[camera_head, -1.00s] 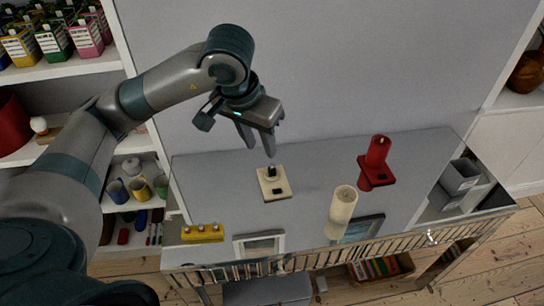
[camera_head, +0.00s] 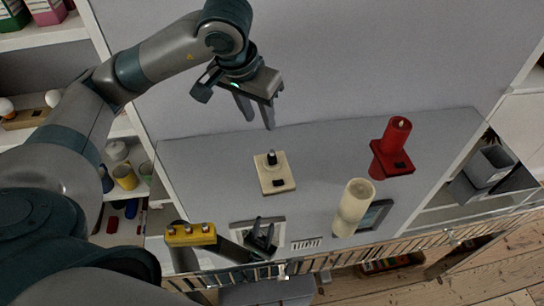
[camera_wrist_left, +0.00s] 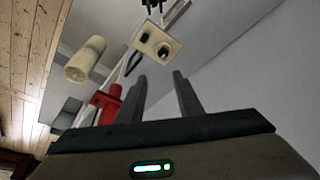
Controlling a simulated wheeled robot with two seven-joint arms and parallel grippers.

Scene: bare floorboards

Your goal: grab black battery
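The small black battery (camera_head: 272,157) stands upright on a cream plate (camera_head: 268,178) on the grey tabletop. A flat black patch lies on the plate's front part. Both also show in the left wrist view, as the battery (camera_wrist_left: 144,37) and the plate (camera_wrist_left: 152,50). My left gripper (camera_head: 258,122) is open and empty, above and behind the plate, its fingers pointing down. Its fingers also show in the left wrist view (camera_wrist_left: 162,82), apart from the plate.
A yellow block (camera_head: 190,234) is at front left. A wall rises behind the table; the tabletop around the plate is mostly clear.

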